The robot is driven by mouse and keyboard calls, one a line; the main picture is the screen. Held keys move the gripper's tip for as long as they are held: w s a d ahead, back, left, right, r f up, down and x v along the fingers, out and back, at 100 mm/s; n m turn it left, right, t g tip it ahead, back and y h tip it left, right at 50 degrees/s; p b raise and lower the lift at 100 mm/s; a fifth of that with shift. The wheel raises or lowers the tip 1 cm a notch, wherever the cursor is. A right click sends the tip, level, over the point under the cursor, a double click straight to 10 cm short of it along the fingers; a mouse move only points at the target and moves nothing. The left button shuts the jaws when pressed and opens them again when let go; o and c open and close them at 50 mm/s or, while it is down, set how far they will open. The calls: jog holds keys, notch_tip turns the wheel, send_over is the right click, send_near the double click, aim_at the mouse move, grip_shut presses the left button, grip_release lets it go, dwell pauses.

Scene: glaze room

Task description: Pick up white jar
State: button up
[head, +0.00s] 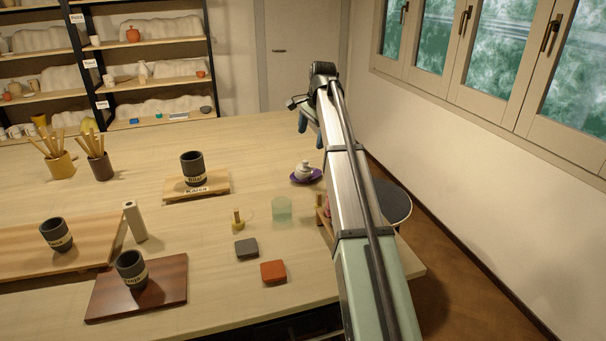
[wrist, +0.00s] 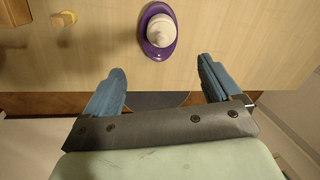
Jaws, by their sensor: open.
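The white jar (head: 304,168) is small and lidded, and stands on a purple saucer (head: 293,180) near the right edge of the table. In the wrist view the white jar (wrist: 160,29) is seen from above, on the purple oval saucer (wrist: 149,51), beyond my fingertips and roughly centred between them. My gripper (wrist: 161,76) is open with two blue fingers and nothing between them. In the head view my gripper (head: 310,130) is partly hidden by my arm, above the table's right edge and farther back than the jar.
A translucent green cup (head: 281,209), a small brass-coloured object (head: 238,219), a grey block (head: 246,249) and a red block (head: 273,272) lie nearer. A dark labelled cup (head: 193,168) stands on a board (head: 222,183) to the left. Windows (head: 490,50) line the right wall.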

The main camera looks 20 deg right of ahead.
aim_at(305, 162)
jog(key=shift+a+x, duration=0.15)
jog(key=shift+x, duration=3.2)
jog(key=shift+a+x, duration=0.2)
jog(key=shift+x, duration=3.15)
jog(key=shift+r, duration=0.1)
jog(key=shift+c, duration=0.3)
